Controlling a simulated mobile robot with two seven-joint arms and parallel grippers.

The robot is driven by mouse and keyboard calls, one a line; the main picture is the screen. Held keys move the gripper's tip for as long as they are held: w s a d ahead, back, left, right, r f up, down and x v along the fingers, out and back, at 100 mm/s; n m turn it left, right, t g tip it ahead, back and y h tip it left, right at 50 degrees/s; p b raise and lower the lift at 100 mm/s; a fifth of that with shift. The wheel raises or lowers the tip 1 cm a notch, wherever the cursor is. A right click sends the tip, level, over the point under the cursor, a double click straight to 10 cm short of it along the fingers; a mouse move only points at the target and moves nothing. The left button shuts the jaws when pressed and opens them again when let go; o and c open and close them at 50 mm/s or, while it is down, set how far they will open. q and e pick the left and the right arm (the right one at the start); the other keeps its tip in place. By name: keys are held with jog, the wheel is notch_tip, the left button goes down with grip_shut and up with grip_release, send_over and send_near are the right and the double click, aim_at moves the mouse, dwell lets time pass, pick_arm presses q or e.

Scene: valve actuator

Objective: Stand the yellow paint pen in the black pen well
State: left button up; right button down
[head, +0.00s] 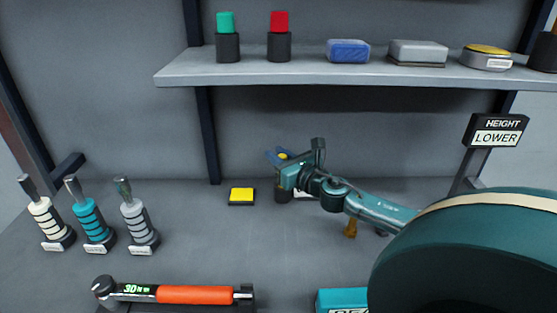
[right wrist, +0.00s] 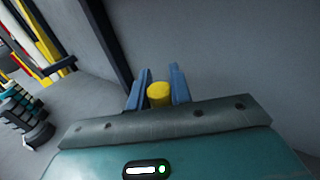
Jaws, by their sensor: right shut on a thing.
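My right gripper (head: 279,156) reaches in from the right over the bench, near the back wall. It is shut on the yellow paint pen (head: 284,156), of which only a small yellow bit shows in the head view. In the right wrist view the pen's round yellow end (right wrist: 158,94) sits between the two blue fingers of the gripper (right wrist: 158,90). A dark object (head: 283,195), probably the black pen well, shows partly below the gripper, with a white label beside it. The gripper hides much of it, and I cannot tell whether the pen touches it. My left gripper is not in view.
A yellow pad (head: 241,195) on a black base lies left of the gripper. Several banded-handled tools (head: 90,220) stand at left. An orange-handled tool (head: 195,294) lies in front. A grey shelf (head: 300,70) with holders and blocks hangs above.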

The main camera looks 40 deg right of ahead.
jog(key=shift+f, duration=0.2)
jog(key=c, duration=1.3)
grip_release()
jog(key=shift+o, duration=0.2)
jog(key=shift+s, duration=0.1)
jog(key=s+b, duration=0.1)
jog(key=s, duration=1)
jog(key=shift+s+a, duration=0.3)
jog(key=shift+s, duration=0.1)
jog(key=shift+r, duration=0.1)
